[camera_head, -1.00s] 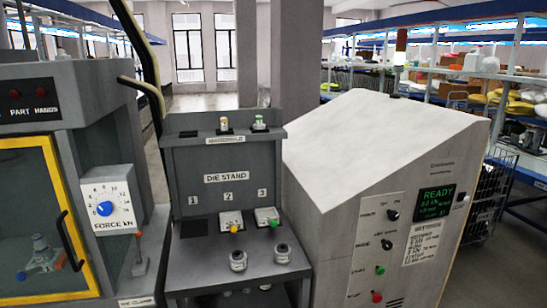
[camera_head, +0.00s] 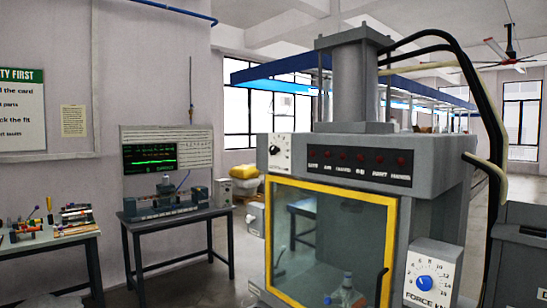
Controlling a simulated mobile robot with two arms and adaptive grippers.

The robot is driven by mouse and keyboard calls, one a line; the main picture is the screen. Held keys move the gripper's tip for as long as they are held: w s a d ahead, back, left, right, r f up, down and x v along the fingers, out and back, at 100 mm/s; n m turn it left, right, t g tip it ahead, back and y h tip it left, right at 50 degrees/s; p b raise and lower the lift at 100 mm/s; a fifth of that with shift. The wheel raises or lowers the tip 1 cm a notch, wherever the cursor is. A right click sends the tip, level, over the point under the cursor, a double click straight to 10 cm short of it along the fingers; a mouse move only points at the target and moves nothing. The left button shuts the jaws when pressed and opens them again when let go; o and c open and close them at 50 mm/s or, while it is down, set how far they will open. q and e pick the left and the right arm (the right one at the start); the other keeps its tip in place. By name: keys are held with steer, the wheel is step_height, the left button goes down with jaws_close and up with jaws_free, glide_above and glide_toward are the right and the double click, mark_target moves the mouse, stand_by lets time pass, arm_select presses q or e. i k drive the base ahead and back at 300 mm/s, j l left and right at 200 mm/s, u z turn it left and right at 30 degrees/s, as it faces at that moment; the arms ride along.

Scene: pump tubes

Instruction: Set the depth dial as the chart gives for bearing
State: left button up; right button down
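A white dial plate with a black knob (camera_head: 279,153) sits at the upper left of the press (camera_head: 345,170); its lettering is too small to read, so I cannot tell if it is the depth dial. A white FORCE dial with a blue knob (camera_head: 425,283) is on the press's right side. A small pale notice (camera_head: 73,120) hangs on the left wall; its text is unreadable and I cannot tell if it is the chart. Neither gripper is in view.
The press has a yellow-framed glass door (camera_head: 330,240) with a black handle and red lamps above it. A bench with a device and green-trace screen (camera_head: 149,158) stands left of it. Another cluttered table (camera_head: 45,246) is at far left. A safety sign hangs above.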

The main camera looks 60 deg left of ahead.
mark_target(274, 149)
steer(key=u, duration=1.8)
steer(key=z, duration=3)
steer(key=j+u, duration=0.2)
steer(key=u, duration=0.2)
steer(key=k+j+u, duration=0.1)
steer(key=u, duration=0.35)
steer(key=j+u, duration=0.5)
steer(key=u, duration=0.35)
steer(key=i+l, duration=0.05)
